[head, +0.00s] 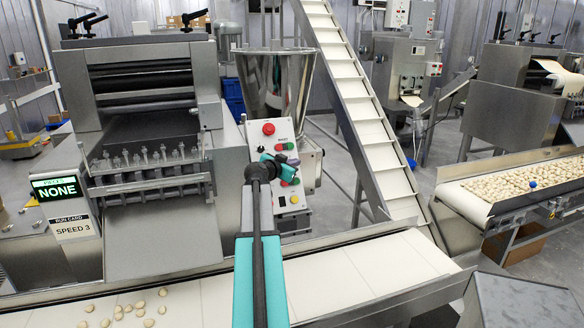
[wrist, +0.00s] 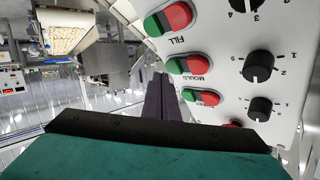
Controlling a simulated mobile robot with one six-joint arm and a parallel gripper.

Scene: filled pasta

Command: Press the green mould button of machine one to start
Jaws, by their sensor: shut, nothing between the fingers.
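The control panel (head: 254,131) of the near machine stands behind my arm in the head view. In the wrist view the panel (wrist: 226,30) fills the right side, with paired green and red buttons labelled FILL, MOULD and a third, partly readable label. The green mould button (wrist: 176,66) is the left half of the middle pair, beside its red half (wrist: 201,65). My gripper (wrist: 160,78) is shut and empty. Its fingertips lie just left of and below the green mould button; contact cannot be told. In the head view my gripper (head: 288,164) covers part of the panel.
A red mushroom button (head: 268,129) tops the panel. Black dials (wrist: 258,66) sit right of the buttons. A steel hopper (head: 275,85) and sloping conveyor (head: 365,110) stand behind. A display (head: 57,187) reads NONE; a card below reads SPEED 3. The front belt (head: 375,265) holds pasta pieces at left.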

